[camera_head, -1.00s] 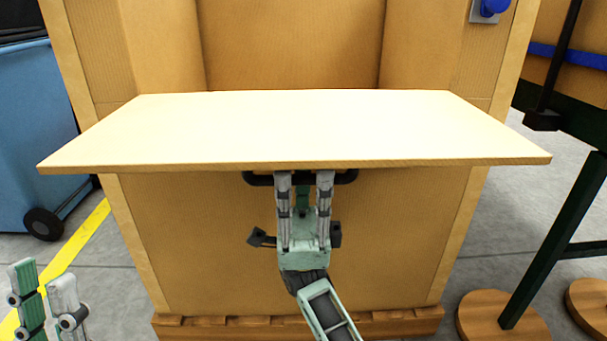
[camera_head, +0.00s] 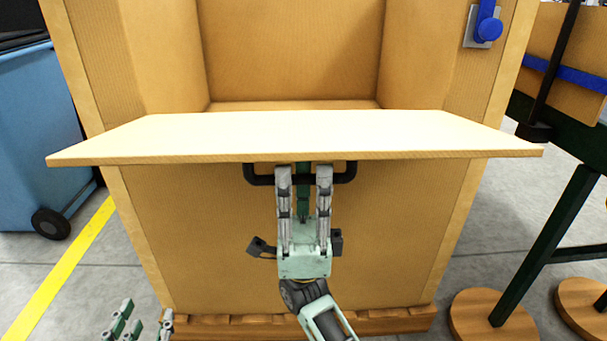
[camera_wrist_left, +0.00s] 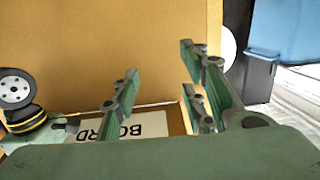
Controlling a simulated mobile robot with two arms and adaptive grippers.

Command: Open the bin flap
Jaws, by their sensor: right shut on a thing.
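The bin flap (camera_head: 295,134) is a pale wooden board in the head view. It sticks out from the front of the brown bin (camera_head: 220,235), and the opening behind it shows. A black bar handle (camera_head: 346,174) sits below its front edge. My right gripper (camera_head: 304,172) is shut on this handle from below; the fingers hide its middle. My left gripper (camera_head: 138,324) is low at the left in the head view, away from the flap and empty. In the left wrist view its fingers (camera_wrist_left: 160,88) are apart, in front of a brown panel.
A blue wheeled bin (camera_head: 38,150) stands at the left, beside a yellow floor line (camera_head: 62,270). A dark green frame (camera_head: 548,240) on round wooden feet stands at the right. A blue knob (camera_head: 488,29) is at upper right. A "BOARD" label (camera_wrist_left: 150,125) shows in the left wrist view.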

